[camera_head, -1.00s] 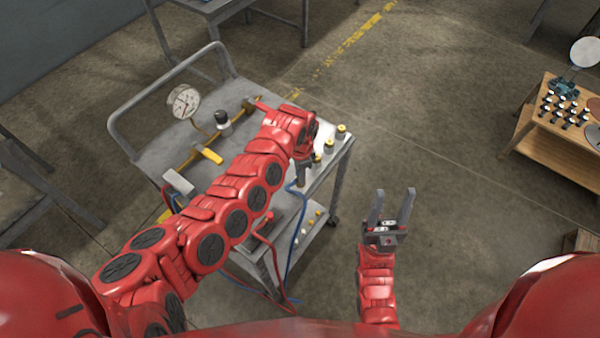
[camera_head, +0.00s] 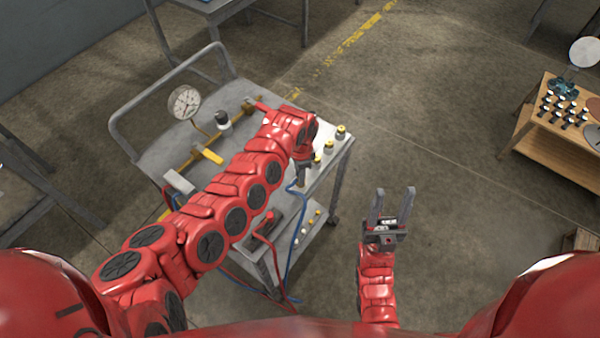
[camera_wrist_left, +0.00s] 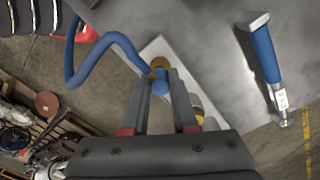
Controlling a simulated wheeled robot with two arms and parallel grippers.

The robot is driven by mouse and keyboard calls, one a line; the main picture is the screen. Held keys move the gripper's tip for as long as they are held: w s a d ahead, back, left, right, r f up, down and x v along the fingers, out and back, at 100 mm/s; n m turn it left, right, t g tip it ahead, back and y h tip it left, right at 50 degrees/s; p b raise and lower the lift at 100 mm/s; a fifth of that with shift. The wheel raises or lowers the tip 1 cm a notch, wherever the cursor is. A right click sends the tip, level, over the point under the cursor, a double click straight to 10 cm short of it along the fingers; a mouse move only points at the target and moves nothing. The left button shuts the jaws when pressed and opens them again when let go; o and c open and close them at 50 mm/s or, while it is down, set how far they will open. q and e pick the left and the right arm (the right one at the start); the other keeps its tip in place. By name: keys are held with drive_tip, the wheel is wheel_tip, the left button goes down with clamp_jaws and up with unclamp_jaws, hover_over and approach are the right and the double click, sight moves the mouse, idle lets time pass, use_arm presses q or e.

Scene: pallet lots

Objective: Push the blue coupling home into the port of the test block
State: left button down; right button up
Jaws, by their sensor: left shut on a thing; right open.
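The blue coupling (camera_wrist_left: 160,87) is between the fingertips of my left gripper (camera_wrist_left: 161,91) in the left wrist view, with a blue hose (camera_wrist_left: 106,38) leading off it. My left gripper is shut on it. The coupling is right at a brass port (camera_wrist_left: 160,64) of the white test block (camera_wrist_left: 152,49); I cannot tell how deep it sits. In the head view my left gripper (camera_head: 303,181) points down at the cart's near right side, and my arm hides much of the block. My right gripper (camera_head: 394,197) is open and empty, to the right of the cart.
The grey cart (camera_head: 150,152) carries a pressure gauge (camera_head: 185,102) and a yellow-handled valve (camera_head: 207,154). A blue-handled tool (camera_wrist_left: 264,55) lies beside the block. Red and blue hoses hang at the cart's front. A wooden table (camera_head: 545,142) stands at the right; the floor between is clear.

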use_arm(q)
drive_tip(key=shift+f+b, duration=0.4)
drive_tip(key=shift+f, duration=0.2)
drive_tip(key=c, duration=0.6)
unclamp_jaws()
drive_tip(key=shift+r, duration=0.1)
wheel_tip(320, 180, up, 17)
drive_tip(key=shift+r, duration=0.15)
idle(0.4)
